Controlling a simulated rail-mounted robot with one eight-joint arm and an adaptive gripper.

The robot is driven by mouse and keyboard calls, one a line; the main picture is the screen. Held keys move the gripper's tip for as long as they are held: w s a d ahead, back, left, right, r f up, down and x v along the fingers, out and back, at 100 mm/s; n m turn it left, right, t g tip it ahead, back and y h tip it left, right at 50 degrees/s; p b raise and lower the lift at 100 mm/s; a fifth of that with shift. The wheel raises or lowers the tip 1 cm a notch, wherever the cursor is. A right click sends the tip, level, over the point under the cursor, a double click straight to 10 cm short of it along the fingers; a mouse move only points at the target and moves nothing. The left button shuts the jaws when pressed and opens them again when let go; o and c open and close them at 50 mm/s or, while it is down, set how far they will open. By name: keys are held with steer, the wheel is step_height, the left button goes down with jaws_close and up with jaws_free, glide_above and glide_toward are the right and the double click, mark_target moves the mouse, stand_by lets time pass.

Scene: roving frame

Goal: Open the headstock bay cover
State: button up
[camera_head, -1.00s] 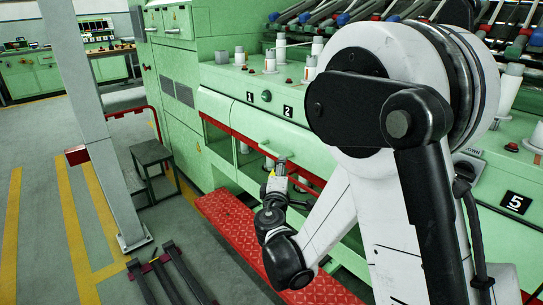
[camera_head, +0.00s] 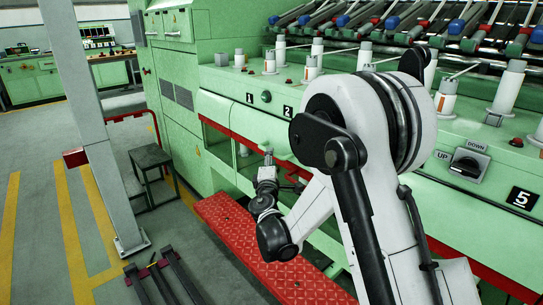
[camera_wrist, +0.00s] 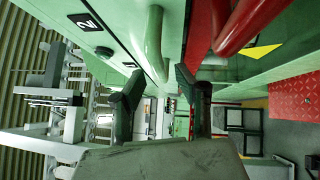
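The headstock bay cover appears to be the long pale green panel (camera_head: 228,112) below the shelf marked 1 and 2, with a red strip along its lower edge. An opening with white parts inside shows beneath it. My gripper (camera_head: 267,160) is in front of the panel's lower part, near a green bar handle (camera_head: 275,149). In the wrist view, the two dark fingers of my gripper (camera_wrist: 158,92) stand well apart. The curved green handle (camera_wrist: 153,45) shows just ahead, in line with the gap between them. I see no clear contact with it.
A red tread-plate step (camera_head: 240,233) runs along the machine's foot below my gripper. Red bars (camera_wrist: 240,25) lie beside the handle in the wrist view. A dark stool (camera_head: 150,160) and a grey post (camera_head: 80,110) stand left.

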steer(key=shift+w+d+r+b, duration=0.1)
steer(key=shift+w+r+b, duration=0.05)
steer(key=shift+w, duration=0.8)
steer(key=shift+w+d+r+b, duration=0.1)
steer(key=shift+w+b, duration=0.05)
steer(key=shift+w, duration=0.8)
steer(key=shift+c, duration=0.2)
jaws_close()
